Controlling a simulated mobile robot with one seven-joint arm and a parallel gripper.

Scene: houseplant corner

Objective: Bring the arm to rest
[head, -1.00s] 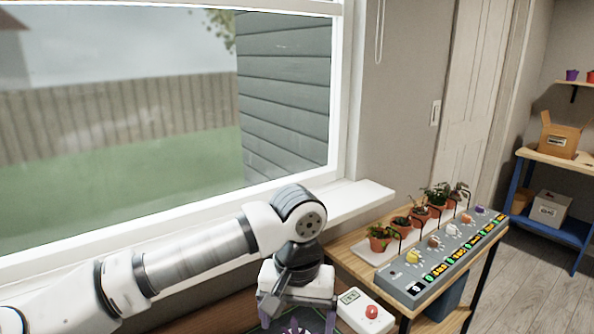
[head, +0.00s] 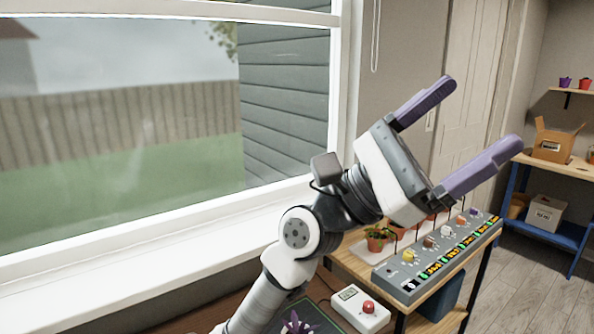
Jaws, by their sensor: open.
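My gripper (head: 475,122) is raised in the middle right of the head view. Its two purple fingers are spread wide apart, with nothing between them. It points up and to the right, in front of the wall and the white door. My arm comes up from the bottom of the picture and bends at the wrist in front of the window sill. The gripper and wrist hide part of the row of potted plants behind them.
A grey control panel (head: 413,287) with coloured knobs stands on the wooden table, beside small potted plants (head: 376,238). A white box with a red button (head: 362,309) and a purple-leaved plant (head: 297,325) are at the bottom. A shelf unit (head: 568,240) holds boxes at right.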

